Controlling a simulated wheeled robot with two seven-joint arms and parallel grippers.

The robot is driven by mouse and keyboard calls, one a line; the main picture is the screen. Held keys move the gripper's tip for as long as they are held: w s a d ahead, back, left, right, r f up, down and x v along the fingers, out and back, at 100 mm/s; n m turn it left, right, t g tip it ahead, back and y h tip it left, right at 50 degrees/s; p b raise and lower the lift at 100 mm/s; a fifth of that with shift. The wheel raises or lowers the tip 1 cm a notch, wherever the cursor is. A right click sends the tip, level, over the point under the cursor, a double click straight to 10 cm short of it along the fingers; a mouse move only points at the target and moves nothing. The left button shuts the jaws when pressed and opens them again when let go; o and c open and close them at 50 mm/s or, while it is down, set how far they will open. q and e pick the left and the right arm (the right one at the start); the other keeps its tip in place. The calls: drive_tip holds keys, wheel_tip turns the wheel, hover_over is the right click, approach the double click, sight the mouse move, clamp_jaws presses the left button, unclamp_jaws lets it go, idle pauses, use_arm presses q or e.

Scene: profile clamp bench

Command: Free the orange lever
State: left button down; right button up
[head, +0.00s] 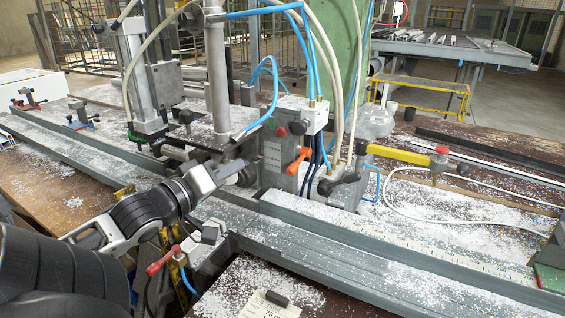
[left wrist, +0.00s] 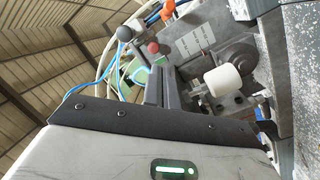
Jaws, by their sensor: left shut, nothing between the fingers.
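The orange lever (head: 298,160) sits on the front of a grey control box (head: 273,155) in the middle of the bench, slanting up to the right. In the left wrist view an orange part (left wrist: 204,33), apparently the same lever, shows near the top, beside a white label. My left gripper (head: 232,170) is shut and empty, to the left of the lever and apart from it. In the left wrist view its fingers (left wrist: 162,85) point up toward the clamp parts. My right gripper is not in view.
A dark round knob (head: 247,173) lies just beyond my left fingertips. A white roller (left wrist: 223,83) shows in the left wrist view. Blue hoses (head: 318,70) hang above the box. White chips cover the rails.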

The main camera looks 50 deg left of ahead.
use_arm(q)
approach(299, 160)
drive_tip(key=w+a+r, duration=0.2)
drive_tip(key=a+r, duration=0.2)
drive_tip(key=a, duration=0.1)
drive_tip(key=w+d+f, duration=0.2)
drive_tip(key=d+f, duration=0.1)
drive_tip(key=shift+f, duration=0.2)
